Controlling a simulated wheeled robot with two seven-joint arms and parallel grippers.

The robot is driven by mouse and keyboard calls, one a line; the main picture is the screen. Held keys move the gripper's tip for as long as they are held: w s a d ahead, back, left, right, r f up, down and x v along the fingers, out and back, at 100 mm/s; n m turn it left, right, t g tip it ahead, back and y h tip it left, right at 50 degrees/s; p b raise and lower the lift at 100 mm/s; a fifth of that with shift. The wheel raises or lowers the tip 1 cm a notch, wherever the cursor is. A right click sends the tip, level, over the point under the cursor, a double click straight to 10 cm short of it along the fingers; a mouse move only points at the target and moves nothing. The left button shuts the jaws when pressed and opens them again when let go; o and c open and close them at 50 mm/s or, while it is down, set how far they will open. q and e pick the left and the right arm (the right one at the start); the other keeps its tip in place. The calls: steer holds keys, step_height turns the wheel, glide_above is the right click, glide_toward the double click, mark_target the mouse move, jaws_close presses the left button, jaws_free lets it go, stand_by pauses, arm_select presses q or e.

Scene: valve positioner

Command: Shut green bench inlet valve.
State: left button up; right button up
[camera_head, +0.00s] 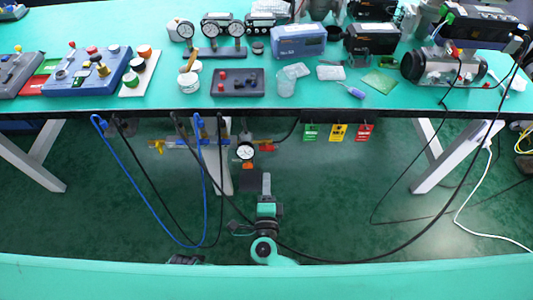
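A pipe assembly (190,142) hangs below the front edge of the green-topped bench (330,97). It has a small yellow valve handle (157,146) at its left end. A round white-faced gauge (245,152) and a small red part (267,146) are at its right end. I cannot tell for sure which part is the inlet valve or how it is set. My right gripper (266,184) points up toward the bench, below and right of the gauge and apart from the yellow handle. Its fingers are too small to tell open from shut. My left gripper does not show clearly.
Blue hoses (125,180) and black cables hang in loops below the bench, close to my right arm. Green, yellow (338,132) and red tags hang at the edge. A blue valve panel (97,73) and gauges stand on top. A green edge (400,275) crosses the bottom.

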mark_target(266, 148)
steer(key=w, duration=1)
steer(key=shift+w, duration=0.25)
jaws_close()
